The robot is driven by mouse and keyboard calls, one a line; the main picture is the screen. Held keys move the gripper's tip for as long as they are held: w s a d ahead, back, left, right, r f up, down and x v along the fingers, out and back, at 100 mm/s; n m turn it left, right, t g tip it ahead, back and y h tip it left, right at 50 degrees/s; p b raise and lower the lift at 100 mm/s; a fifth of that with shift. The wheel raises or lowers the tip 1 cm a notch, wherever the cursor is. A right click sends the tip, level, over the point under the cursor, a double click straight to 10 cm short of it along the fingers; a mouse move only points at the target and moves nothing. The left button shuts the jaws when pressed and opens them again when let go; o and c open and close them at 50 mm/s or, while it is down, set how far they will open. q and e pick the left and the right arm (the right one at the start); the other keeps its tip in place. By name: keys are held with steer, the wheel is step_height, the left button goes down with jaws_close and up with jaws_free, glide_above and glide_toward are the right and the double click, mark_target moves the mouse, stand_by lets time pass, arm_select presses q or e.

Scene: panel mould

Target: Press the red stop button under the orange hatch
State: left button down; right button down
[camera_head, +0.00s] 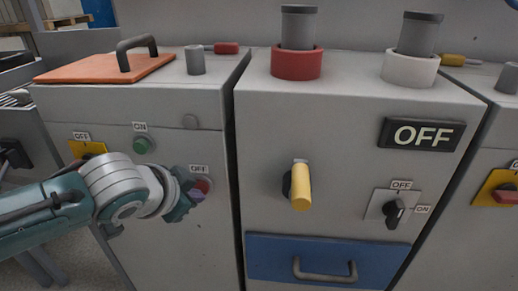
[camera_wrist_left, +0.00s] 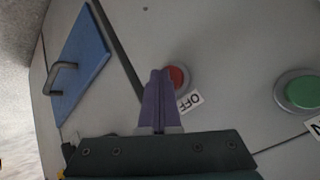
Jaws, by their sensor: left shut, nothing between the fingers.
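The orange hatch (camera_head: 105,68) with a dark handle lies on top of the left cabinet. The red stop button (camera_head: 204,186), labelled OFF, is on that cabinet's front below the hatch. It also shows in the left wrist view (camera_wrist_left: 178,77), partly hidden behind the fingertips. My left gripper (camera_head: 198,194) is shut and empty, its purple fingers (camera_wrist_left: 158,98) together. The fingertips are at the red button's edge; I cannot tell whether they touch it. My right gripper is not in view.
A green ON button (camera_head: 142,145) is up and left of the red one. The middle cabinet carries a yellow handle (camera_head: 301,187), a black rotary switch (camera_head: 393,212) and a blue drawer (camera_head: 325,260). A yellow plate (camera_head: 86,147) is behind my left arm.

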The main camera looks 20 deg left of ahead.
arm_select(q)
steer(key=shift+s+d+p, duration=0.2)
steer(key=shift+s+p, duration=0.55)
steer(key=shift+s, duration=0.05)
steer(key=s+p, duration=0.1)
steer(key=s, duration=0.1)
steer(key=s+d+p, duration=0.1)
steer(key=s+p, duration=0.1)
steer(key=s, duration=0.1)
steer(key=shift+d, duration=0.1)
steer(key=shift+w, duration=0.1)
stand_by(0.7)
